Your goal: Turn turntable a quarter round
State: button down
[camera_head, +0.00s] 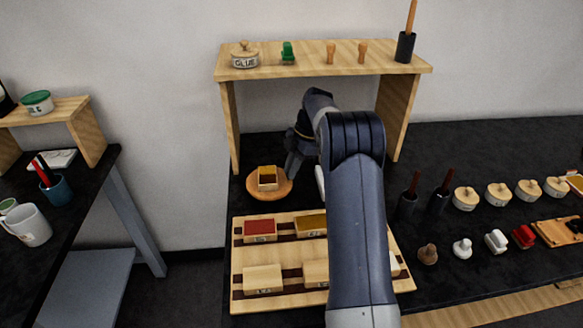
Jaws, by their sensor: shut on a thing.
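The turntable (256,191) is a round wooden disc on the black worktop, in front of the left leg of the wooden shelf. A small wooden box (268,184) with a dark yellow-brown content stands on it. My gripper (291,172) is at the right edge of the turntable, pointing down, beside the small box. It is shut on the turntable's right side, as far as I can tell; the fingertips are small and dark here, and the exact contact is hard to see. My arm hides the area to the right of the gripper.
A wooden tray (239,280) with several small boxes lies in front of the turntable. The wooden shelf (310,68) stands behind, carrying a glue pot (245,58) and small tools. Several lidded pots and stamps stand at the right. The worktop left of the turntable is narrow.

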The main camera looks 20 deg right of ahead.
jog(key=c, duration=1.4)
grip_release()
jog(key=shift+d+r, duration=0.1)
jog(key=shift+w+d+r, duration=0.1)
jog(key=shift+r, duration=0.15)
jog(key=d, duration=0.4)
jog(key=w+d, duration=0.1)
jog(key=d, duration=0.3)
jog(key=w+d, duration=0.1)
jog(key=d, duration=0.3)
jog(key=shift+r, duration=0.2)
jog(key=shift+a, duration=0.2)
